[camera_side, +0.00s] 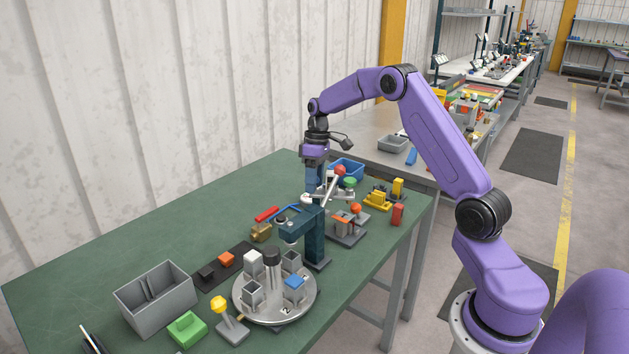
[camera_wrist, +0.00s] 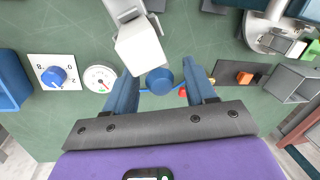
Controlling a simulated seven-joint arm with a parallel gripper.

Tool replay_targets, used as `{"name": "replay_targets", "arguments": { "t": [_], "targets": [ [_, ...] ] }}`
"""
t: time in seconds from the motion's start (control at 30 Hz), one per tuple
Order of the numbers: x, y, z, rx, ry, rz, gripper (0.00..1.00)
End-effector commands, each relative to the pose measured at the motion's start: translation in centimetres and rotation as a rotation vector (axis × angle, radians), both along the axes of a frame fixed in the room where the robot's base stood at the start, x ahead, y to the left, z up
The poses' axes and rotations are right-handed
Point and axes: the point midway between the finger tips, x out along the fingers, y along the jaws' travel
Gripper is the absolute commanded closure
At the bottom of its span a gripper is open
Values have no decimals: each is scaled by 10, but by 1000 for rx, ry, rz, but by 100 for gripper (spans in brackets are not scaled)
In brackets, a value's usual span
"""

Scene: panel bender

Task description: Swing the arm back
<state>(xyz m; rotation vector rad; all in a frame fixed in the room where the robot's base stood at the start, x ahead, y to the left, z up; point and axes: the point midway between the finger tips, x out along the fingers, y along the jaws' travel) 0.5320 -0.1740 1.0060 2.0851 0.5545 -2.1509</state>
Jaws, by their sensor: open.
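My gripper (camera_side: 314,188) points straight down over the far part of the green table. In the wrist view my gripper (camera_wrist: 161,78) has its two blue fingers wide apart. A round blue knob (camera_wrist: 159,81) shows between the fingers, beside a white block (camera_wrist: 140,46) on a pale grey arm (camera_wrist: 121,9). I cannot tell how far below the fingertips the knob lies. In the side view a pale lever (camera_side: 330,186) stands close beside the fingers, with a red ball (camera_side: 340,170) near its top. Whether anything touches the fingers is hidden.
A dark teal post (camera_side: 315,243) stands beside a round turntable (camera_side: 274,312) with several blocks. A grey bin (camera_side: 155,303) is at the near left. A dial (camera_wrist: 100,79) and a blue knob plate (camera_wrist: 55,73) lie left in the wrist view. The table's left back is clear.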

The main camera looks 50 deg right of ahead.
Motion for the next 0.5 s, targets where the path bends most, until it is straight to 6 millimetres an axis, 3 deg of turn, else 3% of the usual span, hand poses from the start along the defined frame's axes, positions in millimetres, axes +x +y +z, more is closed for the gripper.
{"name": "replay_targets", "arguments": {
  "t": [0.23, 0.27, 0.4, 0.5],
  "targets": [
    [0, 0, -1, 0, 0, 0, 45],
    [0, 0, -1, 0, 0, 0, 51],
    [0, 0, -1, 0, 0, 0, 97],
    [0, 0, 0, 0, 1, 0, 100]
  ]
}}
